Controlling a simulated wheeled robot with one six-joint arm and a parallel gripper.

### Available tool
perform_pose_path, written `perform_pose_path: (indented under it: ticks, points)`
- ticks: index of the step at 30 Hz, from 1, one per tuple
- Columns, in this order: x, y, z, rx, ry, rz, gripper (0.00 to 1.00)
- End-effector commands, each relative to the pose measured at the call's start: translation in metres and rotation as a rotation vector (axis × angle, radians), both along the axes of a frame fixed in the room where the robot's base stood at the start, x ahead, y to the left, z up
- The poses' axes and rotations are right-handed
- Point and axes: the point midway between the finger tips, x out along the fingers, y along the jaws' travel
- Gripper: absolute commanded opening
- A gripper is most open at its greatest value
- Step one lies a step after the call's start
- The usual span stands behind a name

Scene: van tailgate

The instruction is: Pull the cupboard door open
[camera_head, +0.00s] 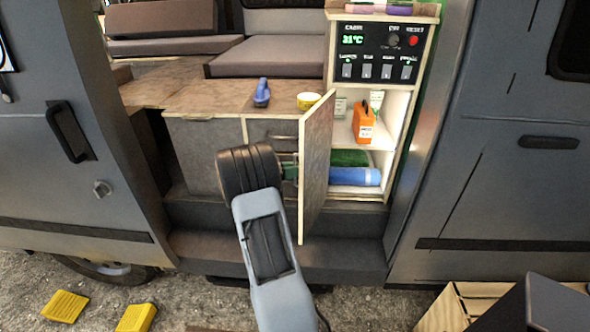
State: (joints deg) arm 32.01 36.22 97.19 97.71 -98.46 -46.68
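The cupboard door (317,170) is a brown panel with a pale edge. It stands swung open, jutting out toward me from the left side of the cupboard (393,150). The shelves inside show to its right. My arm reaches up from the bottom middle, and its thick dark wrist hides most of my gripper (290,168). A small part of the gripper shows between the wrist and the door's left face. I cannot tell whether it touches the door or whether its fingers are open or shut. No door handle is clearly visible.
The cupboard holds an orange box (364,122), a blue roll (354,177) and a green cloth (350,158). A blue object (262,92) and yellow tape (308,101) lie on the counter. Yellow blocks (64,306) are on the gravel; a wooden crate (462,303) is at lower right.

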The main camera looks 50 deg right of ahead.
Motion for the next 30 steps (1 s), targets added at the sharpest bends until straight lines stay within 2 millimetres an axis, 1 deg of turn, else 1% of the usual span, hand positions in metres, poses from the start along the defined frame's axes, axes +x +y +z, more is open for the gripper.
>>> perform_pose_path:
  ticks: [1, 5, 6, 12, 20, 23, 26, 30]
  points:
    - [0.0, -0.003, 0.004, -0.006, -0.002, 0.004, 0.0]
    - [0.0, -0.003, 0.005, -0.006, -0.002, 0.005, 0.0]
    - [0.0, -0.003, 0.005, -0.006, -0.002, 0.005, 0.15]
    - [0.002, 0.0, 0.003, -0.004, -0.002, 0.009, 0.35]
    - [0.003, 0.001, 0.002, -0.004, -0.001, 0.008, 0.35]
    - [0.007, 0.006, 0.002, -0.004, -0.001, 0.008, 0.35]
    - [0.016, 0.016, 0.002, -0.003, -0.001, 0.01, 0.35]
    - [0.036, 0.036, 0.002, -0.003, -0.001, 0.011, 0.35]
